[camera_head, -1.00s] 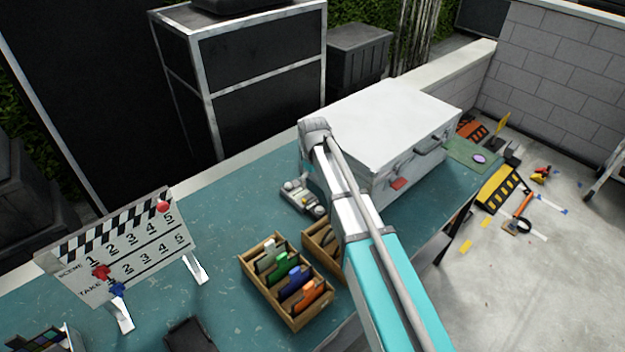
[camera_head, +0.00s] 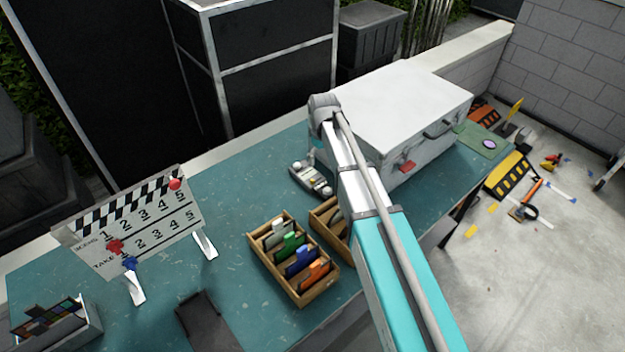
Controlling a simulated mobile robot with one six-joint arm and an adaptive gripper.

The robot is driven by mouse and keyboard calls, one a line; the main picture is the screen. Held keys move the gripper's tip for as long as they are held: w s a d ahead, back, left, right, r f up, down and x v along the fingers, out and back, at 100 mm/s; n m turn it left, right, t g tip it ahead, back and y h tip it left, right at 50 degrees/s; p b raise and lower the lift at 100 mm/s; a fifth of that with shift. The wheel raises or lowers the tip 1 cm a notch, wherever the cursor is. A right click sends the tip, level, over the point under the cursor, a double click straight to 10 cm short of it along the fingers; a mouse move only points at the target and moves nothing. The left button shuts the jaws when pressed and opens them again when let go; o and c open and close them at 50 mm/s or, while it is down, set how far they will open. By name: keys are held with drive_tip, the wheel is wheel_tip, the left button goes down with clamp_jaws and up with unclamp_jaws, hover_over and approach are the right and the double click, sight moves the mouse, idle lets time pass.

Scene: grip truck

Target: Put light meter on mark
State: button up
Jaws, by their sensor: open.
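A small grey device with pale round knobs (camera_head: 311,180), which may be the light meter, lies on the teal table (camera_head: 225,215) left of the white case, close to my arm. A green mat with a pale purple disc (camera_head: 489,144) lies at the table's far right end, beyond the case; I cannot tell whether this is the mark. My turquoise and white arm reaches up from the lower right across the table. My gripper does not show; the arm's raised joint and links hide what lies behind them.
A large white case (camera_head: 405,105) stands in the middle back. Wooden boxes of coloured cards (camera_head: 293,258) stand in front, one partly behind my arm. A clapperboard (camera_head: 135,225) stands on the left, with a dark flat object (camera_head: 208,322) near it. Tools lie on the floor at right.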

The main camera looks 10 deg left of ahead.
sight(321, 185)
drive_tip(key=shift+f, duration=0.15)
wheel_tip(321, 185, down, 8)
drive_tip(key=b, duration=0.8)
drive_tip(key=shift+f+b, duration=0.15)
drive_tip(key=shift+b, duration=0.15)
drive_tip(key=shift+s+f+b, duration=0.1)
drive_tip(key=shift+f+b, duration=2.5)
drive_tip(key=c, duration=1.2)
drive_tip(key=shift+r, duration=0.15)
wheel_tip(321, 185, up, 10)
drive_tip(key=p, duration=1)
